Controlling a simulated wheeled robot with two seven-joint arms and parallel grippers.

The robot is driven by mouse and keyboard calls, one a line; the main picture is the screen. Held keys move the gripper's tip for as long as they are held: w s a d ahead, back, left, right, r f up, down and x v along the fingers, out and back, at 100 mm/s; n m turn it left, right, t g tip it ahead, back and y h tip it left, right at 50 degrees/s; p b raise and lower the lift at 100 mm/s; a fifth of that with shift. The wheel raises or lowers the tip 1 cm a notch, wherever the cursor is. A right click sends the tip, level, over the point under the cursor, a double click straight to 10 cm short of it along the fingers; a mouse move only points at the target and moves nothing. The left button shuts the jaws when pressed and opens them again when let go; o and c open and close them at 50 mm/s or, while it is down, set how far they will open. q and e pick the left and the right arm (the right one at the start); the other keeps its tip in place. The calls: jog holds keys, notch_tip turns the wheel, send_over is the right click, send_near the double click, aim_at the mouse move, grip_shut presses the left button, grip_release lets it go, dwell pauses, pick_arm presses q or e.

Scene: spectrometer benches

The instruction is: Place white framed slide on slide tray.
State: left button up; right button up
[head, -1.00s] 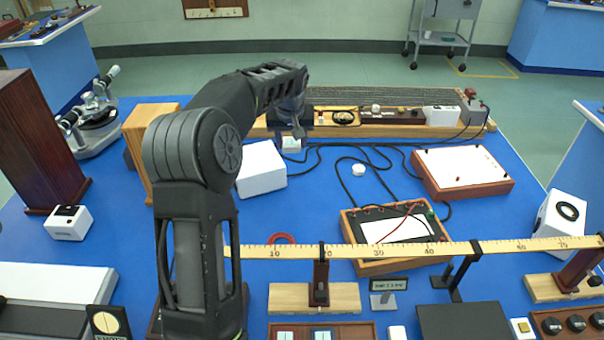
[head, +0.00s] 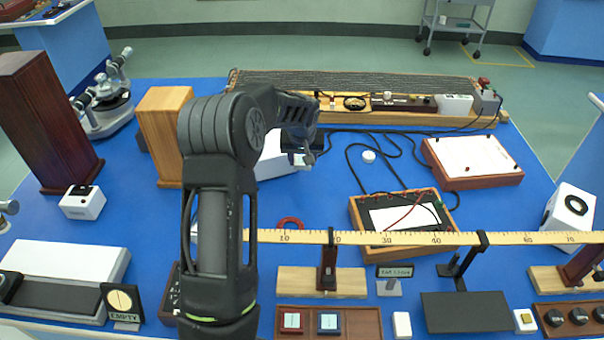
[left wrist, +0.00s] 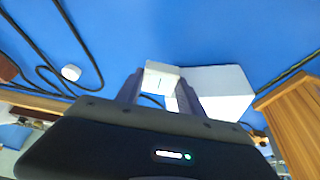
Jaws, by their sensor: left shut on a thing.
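My left gripper (left wrist: 160,92) is shut on a small white piece, which looks like the white framed slide (left wrist: 158,72), at its fingertips. In the head view my left gripper (head: 304,150) hangs above the blue bench beside a white box, with the slide (head: 300,160) partly hidden below it. The slide tray (head: 366,322) is a brown wooden tray at the front edge. It holds a red-framed slide (head: 291,320) and a blue-framed slide (head: 328,322), with bare wood at its right. My right gripper is not in view.
A yellow ruler (head: 390,238) on stands crosses the bench between my gripper and the tray. A white box (head: 272,162) and a wooden block (head: 160,125) stand near my arm. A wood-framed panel (head: 400,215) with cables lies right. A small white block (head: 402,325) sits beside the tray.

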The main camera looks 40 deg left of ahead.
aim_at(303, 182)
pick_arm(q)
jog(key=shift+f, duration=1.3)
notch_tip(303, 182, down, 4)
jog(key=shift+p, duration=0.5)
jog(key=shift+f, duration=0.25)
jog(key=shift+f+b, duration=0.15)
jog(key=shift+b, duration=0.15)
jog(key=o, duration=1.3)
